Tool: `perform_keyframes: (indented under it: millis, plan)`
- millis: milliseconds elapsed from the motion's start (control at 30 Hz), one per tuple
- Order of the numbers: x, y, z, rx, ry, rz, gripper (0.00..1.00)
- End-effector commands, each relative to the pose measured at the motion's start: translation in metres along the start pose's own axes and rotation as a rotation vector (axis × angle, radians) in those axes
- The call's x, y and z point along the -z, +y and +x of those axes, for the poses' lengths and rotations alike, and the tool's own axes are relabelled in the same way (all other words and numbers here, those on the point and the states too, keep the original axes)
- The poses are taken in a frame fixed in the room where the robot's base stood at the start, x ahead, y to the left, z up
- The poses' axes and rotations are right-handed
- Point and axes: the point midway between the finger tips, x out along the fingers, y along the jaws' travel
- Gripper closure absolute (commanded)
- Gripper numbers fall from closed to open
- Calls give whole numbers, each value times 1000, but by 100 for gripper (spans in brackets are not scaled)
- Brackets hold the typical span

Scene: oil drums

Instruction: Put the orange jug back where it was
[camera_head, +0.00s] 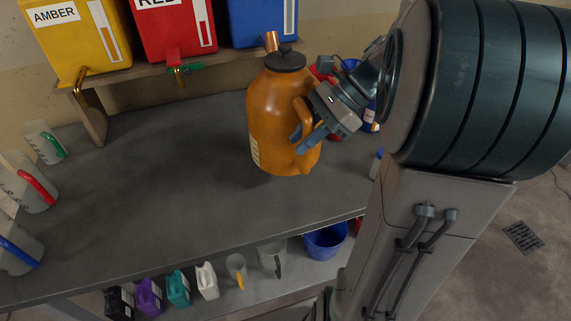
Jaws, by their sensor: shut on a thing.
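The orange jug (277,120) is in the middle of the head view, upright, with a dark cap, a copper spout and a pale label on its lower left side. My gripper (309,130) is shut on the jug's handle, at its right side. The jug appears to be slightly above the grey bench (170,185), with a dark shadow below it; the exact gap is hard to tell. My arm hides part of the bench behind and to the right of the jug.
Yellow (75,40), red (172,30) and blue (262,22) containers with taps stand on a raised shelf behind. Measuring jugs with green (44,143), red (28,183) and blue (16,245) handles stand at left. The bench's middle is clear. A lower shelf holds small bottles and a blue bucket (325,241).

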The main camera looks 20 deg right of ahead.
Motion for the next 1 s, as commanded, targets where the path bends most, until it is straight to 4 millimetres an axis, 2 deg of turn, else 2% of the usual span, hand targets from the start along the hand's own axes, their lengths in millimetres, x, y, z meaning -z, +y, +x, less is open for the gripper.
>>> perform_keyframes:
  millis: [300, 467, 733, 933, 967, 1000]
  plan:
    - [36, 2, 36, -1, -1, 1, 100]
    - [43, 2, 43, 0, -1, 0, 100]
    - [66, 3, 66, -1, -2, 1, 100]
    - [67, 4, 67, 0, 0, -2, 100]
    - [68, 4, 68, -1, 0, 1, 73]
    - [68, 4, 68, -1, 0, 1, 62]
